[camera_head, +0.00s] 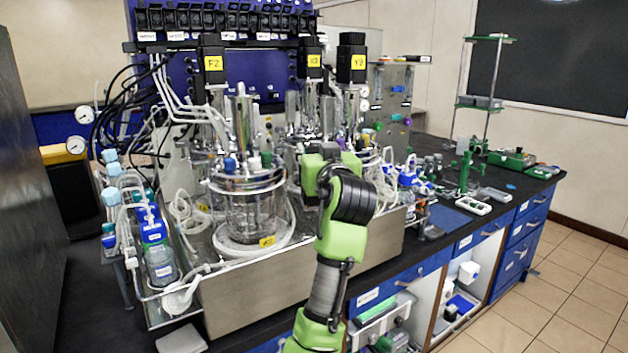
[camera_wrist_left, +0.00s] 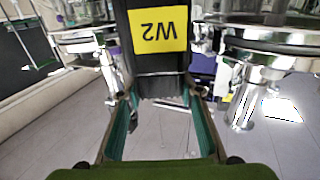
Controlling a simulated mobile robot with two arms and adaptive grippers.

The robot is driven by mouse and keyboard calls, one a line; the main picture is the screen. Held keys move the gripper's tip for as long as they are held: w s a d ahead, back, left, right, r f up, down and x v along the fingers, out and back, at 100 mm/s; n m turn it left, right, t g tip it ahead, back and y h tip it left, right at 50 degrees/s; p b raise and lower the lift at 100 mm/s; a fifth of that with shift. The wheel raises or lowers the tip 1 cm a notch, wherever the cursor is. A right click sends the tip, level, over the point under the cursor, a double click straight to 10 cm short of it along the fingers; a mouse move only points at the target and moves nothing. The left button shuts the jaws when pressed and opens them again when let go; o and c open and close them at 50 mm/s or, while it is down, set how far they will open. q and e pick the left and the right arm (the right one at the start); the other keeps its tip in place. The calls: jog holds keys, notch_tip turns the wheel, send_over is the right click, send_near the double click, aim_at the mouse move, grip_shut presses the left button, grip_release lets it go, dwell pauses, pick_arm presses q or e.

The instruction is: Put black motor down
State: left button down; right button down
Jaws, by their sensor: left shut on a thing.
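A black motor (camera_wrist_left: 128,62) with an upside-down yellow label, seemingly W2, is between the fingers of my left gripper (camera_wrist_left: 160,92) in the left wrist view. The gripper is shut on it. In the head view my green left arm reaches up in front of the bioreactors, and I cannot make out the held motor or the fingertips there. Whether the motor's lower end touches anything is unclear. Other black motors with yellow labels stand upright above the vessels: one at left (camera_head: 213,88), one at middle (camera_head: 313,42) and one at right (camera_head: 352,42). My right gripper is not in view.
A glass bioreactor vessel (camera_head: 250,215) with a steel lid stands left of my arm on a steel tray (camera_head: 260,293). Tubes and bottles crowd the left side. A green stand (camera_head: 465,175) and small trays sit on the black bench at right.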

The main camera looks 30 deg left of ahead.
pick_arm(q)
jog(key=w+a+f+p, duration=0.2)
jog(key=w+a+f, duration=0.1)
jog(key=f, duration=0.5)
jog(key=shift+w+f, duration=0.25)
jog(key=shift+w, duration=0.15)
jog(key=c, duration=1.6)
grip_release()
jog(key=shift+f, duration=0.3)
jog(key=shift+c, duration=0.2)
jog(key=shift+o, duration=1)
jog(key=shift+s, duration=0.1)
jog(key=shift+r, duration=0.15)
